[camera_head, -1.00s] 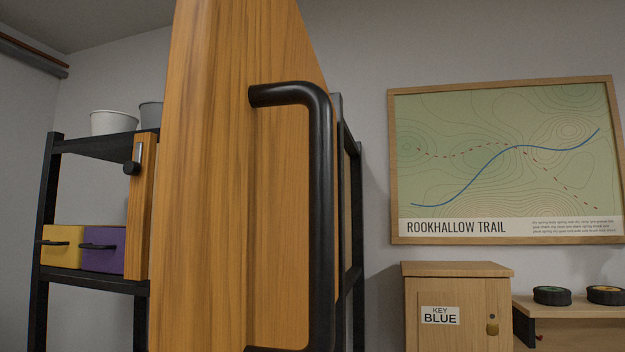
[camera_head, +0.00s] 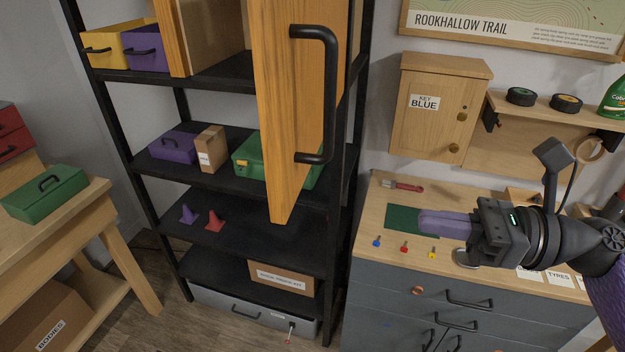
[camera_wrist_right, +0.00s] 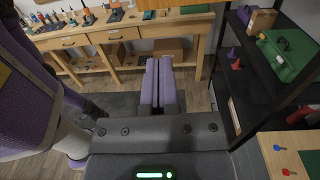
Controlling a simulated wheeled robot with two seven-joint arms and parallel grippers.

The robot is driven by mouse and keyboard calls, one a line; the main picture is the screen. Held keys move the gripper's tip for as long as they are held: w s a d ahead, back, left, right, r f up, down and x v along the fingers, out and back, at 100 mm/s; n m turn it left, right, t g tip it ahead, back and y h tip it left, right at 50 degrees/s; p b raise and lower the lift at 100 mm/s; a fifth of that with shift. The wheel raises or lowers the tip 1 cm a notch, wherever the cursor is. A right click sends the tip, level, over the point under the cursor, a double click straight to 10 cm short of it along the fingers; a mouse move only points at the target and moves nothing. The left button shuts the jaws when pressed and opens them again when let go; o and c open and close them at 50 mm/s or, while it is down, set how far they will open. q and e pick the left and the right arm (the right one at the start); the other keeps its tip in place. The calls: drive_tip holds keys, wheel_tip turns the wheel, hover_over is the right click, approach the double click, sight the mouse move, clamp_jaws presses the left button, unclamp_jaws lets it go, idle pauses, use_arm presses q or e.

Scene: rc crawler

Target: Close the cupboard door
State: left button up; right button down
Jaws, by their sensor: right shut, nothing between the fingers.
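The wooden cupboard door (camera_head: 290,110) stands swung open at the upper part of the black shelf rack in the head view. Its black bar handle (camera_head: 330,95) faces the right side. Part of the cupboard's wooden inside (camera_head: 215,30) shows left of the door. My right gripper (camera_head: 425,222) is over the workbench, right of and below the door, apart from it. Its purple fingers are together and empty; they also show in the wrist view (camera_wrist_right: 158,85). The door does not show in the wrist view. My left gripper is not in view.
A black shelf rack (camera_head: 285,246) carries boxes and cones under the door. A small closed cupboard marked KEY BLUE (camera_head: 430,120) hangs on the wall to the right. The bench (camera_head: 375,215) holds small coloured keys or pegs and a green mat. A wooden table (camera_head: 90,215) stands left.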

sight(296, 198)
drive_tip(key=p+x, duration=0.6)
drive_tip(key=x, duration=0.7)
drive_tip(key=shift+w+a, duration=0.15)
drive_tip(key=shift+w, duration=0.1)
drive_tip(key=shift+a+f, duration=0.15)
drive_tip(key=shift+a, duration=0.15)
